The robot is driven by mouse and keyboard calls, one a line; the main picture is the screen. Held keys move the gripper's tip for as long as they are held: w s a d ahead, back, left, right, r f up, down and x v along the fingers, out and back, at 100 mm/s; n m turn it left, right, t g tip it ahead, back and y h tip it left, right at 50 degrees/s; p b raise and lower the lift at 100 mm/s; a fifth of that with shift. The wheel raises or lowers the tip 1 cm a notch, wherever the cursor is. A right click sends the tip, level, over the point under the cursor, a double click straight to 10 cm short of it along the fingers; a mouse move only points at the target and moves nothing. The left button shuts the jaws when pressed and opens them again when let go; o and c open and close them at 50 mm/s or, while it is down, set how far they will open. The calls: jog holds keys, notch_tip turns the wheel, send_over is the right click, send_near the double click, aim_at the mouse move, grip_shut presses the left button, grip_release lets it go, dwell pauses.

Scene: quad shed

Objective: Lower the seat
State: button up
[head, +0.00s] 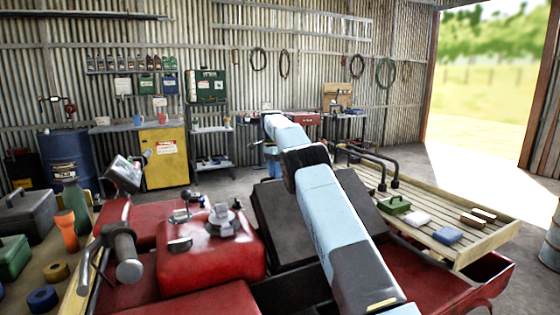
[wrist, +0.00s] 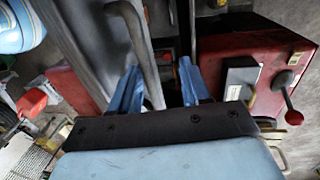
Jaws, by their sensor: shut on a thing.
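The quad's black seat (head: 275,222) stands tilted up behind the red tank, and my pale blue arm crosses in front of it. In the wrist view the seat (wrist: 85,45) shows as a dark grey panel at the upper left. A bent grey bar (wrist: 146,55) runs beside the panel and down between my fingers. My gripper (wrist: 158,85) has its two blue fingers on either side of this bar and is shut on it. The bar's fixing to the seat is not clear. In the head view my fingers are hidden.
The red quad body (head: 210,255) and handlebar grip (head: 126,255) are close in front. A slatted wooden rack (head: 470,238) with several small boxes lies to the right. A workbench (head: 60,270) with cases and bottles is at the left. Concrete floor is clear behind.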

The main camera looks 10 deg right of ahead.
jog(key=shift+s+r, duration=0.25)
jog(key=shift+r, duration=0.45)
jog(key=shift+s+r, duration=0.25)
jog(key=shift+r, duration=0.45)
jog(key=shift+s+r, duration=0.25)
jog(key=shift+r, duration=0.45)
jog(key=s+r, duration=0.8)
jog(key=s, duration=0.4)
jog(key=shift+s+d, duration=0.2)
jog(key=shift+d, duration=0.05)
